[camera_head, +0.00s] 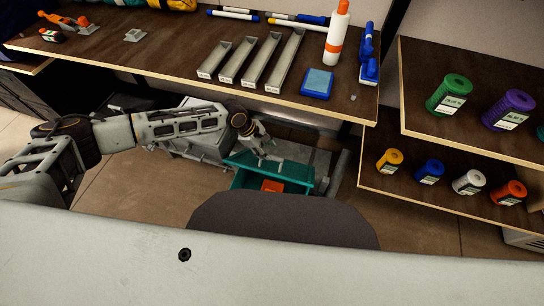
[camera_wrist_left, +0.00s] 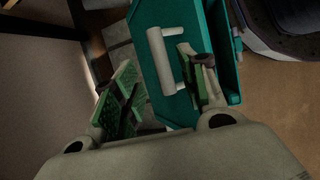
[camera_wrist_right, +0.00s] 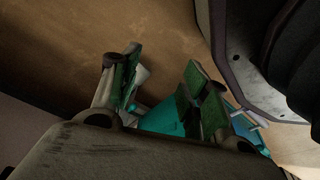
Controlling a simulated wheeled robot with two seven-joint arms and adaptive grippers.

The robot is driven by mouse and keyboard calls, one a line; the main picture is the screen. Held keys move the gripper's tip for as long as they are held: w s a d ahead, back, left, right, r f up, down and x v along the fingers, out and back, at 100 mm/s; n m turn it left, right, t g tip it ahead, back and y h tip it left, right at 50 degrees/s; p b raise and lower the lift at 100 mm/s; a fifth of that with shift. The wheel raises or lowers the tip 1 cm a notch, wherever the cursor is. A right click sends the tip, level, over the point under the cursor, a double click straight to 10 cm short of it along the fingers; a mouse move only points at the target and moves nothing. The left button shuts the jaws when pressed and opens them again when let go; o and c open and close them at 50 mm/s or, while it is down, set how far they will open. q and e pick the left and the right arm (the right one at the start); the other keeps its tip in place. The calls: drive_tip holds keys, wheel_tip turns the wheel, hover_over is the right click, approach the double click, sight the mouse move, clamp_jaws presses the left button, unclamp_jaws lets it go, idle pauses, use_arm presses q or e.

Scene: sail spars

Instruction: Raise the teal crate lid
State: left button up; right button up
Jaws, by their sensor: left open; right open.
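The teal crate (camera_head: 240,180) stands low under the workbench, in front of my base. Its teal lid (camera_head: 283,170) seems tilted up at the back, with an orange patch (camera_head: 272,186) showing below it. In the left wrist view the lid (camera_wrist_left: 180,105) carries a pale bar handle (camera_wrist_left: 161,62). My left gripper (camera_head: 263,153) is open at the lid, its fingers (camera_wrist_left: 160,92) on either side of the handle; contact is unclear. My right gripper (camera_wrist_right: 160,88) is open and empty, with teal surfaces (camera_wrist_right: 165,120) beyond its fingers. It is hidden in the head view.
The workbench (camera_head: 170,50) overhangs the crate's back, holding grey trays (camera_head: 250,65), a blue box (camera_head: 317,83) and a white bottle (camera_head: 337,35). Shelves with coloured spools (camera_head: 449,94) stand at the right. A grey box (camera_head: 200,140) is left of the crate. Floor (camera_head: 140,190) is clear at left.

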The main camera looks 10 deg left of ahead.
sight(273, 157)
use_arm(q)
drive_tip(key=b+x, duration=0.1)
drive_tip(key=x, duration=0.3)
drive_tip(key=shift+f, duration=0.15)
drive_tip(key=shift+x, duration=0.9)
use_arm(e)
drive_tip(key=shift+w+a+r, duration=0.3)
drive_tip(key=shift+r, duration=0.35)
drive_tip(key=shift+w+a+r, duration=0.25)
drive_tip(key=shift+r, duration=0.35)
drive_tip(key=shift+w+a+r, duration=0.3)
drive_tip(key=shift+r, duration=0.35)
use_arm(q)
clamp_jaws()
